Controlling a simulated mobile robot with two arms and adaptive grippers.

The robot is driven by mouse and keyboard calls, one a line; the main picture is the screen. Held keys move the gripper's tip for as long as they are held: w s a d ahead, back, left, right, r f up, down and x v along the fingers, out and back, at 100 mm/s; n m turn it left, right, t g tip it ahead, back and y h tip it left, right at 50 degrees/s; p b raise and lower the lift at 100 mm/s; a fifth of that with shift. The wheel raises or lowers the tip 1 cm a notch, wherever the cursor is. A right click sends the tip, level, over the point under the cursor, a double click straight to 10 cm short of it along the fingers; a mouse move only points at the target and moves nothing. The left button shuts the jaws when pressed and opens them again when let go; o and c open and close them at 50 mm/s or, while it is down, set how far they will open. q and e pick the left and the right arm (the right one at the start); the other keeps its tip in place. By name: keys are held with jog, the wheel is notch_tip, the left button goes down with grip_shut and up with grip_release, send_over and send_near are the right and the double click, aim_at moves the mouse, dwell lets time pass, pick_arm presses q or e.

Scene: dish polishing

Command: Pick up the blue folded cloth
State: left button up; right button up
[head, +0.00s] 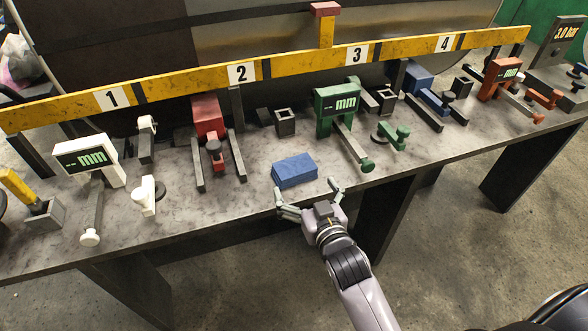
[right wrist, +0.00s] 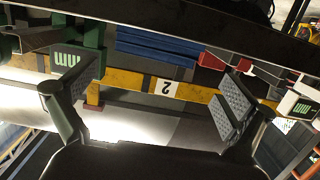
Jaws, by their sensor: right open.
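The blue folded cloth (head: 294,169) lies flat on the grey bench top, near its front edge, between stations 2 and 3. It also shows in the right wrist view (right wrist: 158,46), upper middle, seen low and upside down. My right gripper (head: 307,190) is open at the bench's front edge, just in front of the cloth, with its fingers spread to either side. Its two padded fingers also show in the right wrist view (right wrist: 150,103), with nothing held between them. My left gripper is not in view.
A green gauge (head: 337,108) stands behind right of the cloth, and a red clamp (head: 207,118) behind left. A white gauge (head: 90,162) is farther left. A yellow numbered rail (head: 190,80) runs along the back. Some bare bench top surrounds the cloth.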

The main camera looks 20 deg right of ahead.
aim_at(294, 166)
jog(key=w, duration=0.3)
jog(key=w+f, duration=0.1)
jog(key=w, duration=0.4)
jog(key=shift+w+f, duration=0.3)
jog(key=shift+a, duration=0.1)
jog(key=shift+c, duration=0.4)
jog(key=c, duration=0.8)
jog(key=shift+o, duration=0.2)
jog(key=shift+r, duration=0.1)
